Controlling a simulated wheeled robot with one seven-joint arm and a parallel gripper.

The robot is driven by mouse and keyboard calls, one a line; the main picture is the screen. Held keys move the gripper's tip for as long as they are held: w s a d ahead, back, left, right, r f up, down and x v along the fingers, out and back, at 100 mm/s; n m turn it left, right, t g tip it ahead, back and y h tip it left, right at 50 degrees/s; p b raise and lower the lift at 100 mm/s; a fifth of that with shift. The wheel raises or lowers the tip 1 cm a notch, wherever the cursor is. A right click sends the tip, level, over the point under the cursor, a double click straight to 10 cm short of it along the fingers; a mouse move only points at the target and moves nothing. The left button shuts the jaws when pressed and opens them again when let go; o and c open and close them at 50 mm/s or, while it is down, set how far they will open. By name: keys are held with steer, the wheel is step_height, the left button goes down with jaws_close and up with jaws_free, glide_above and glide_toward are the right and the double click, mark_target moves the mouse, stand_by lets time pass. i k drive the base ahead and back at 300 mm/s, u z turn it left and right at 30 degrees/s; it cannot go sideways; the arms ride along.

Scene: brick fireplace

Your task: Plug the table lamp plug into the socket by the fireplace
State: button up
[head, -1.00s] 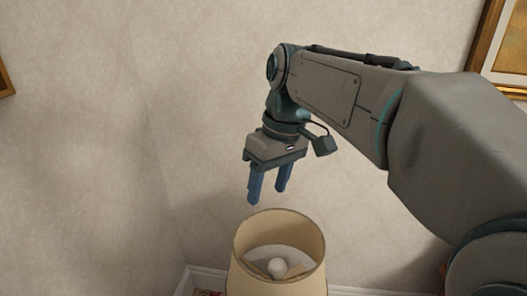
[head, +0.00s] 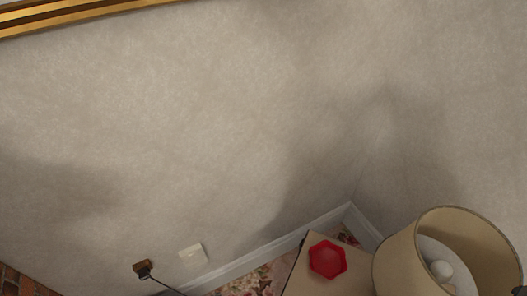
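The table lamp's beige shade (head: 398,262) stands at the lower right, with a pale bulb (head: 441,270) inside. A white wall plate (head: 193,254), which looks like the socket, is low on the wall at the lower left. Left of it is a small brown block with a black part (head: 144,269). A thin black cord (head: 166,286) runs from the black part down to the right. I cannot tell whether this is the lamp plug. My gripper is not clearly in view; a small dark shape at the bottom right edge is too cut off to identify.
A red scalloped dish (head: 327,259) sits on a small beige tabletop (head: 303,277) beside the lamp. A patterned rug (head: 250,282) and white baseboard (head: 300,231) lie behind it. Red brick (head: 15,283) shows at the lower left corner. A gold frame (head: 85,14) hangs above.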

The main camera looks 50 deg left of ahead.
mark_target(144, 274)
steer(key=k, duration=0.5)
steer(key=u, duration=3.9)
steer(key=k, duration=0.35)
steer(key=z, duration=1.15)
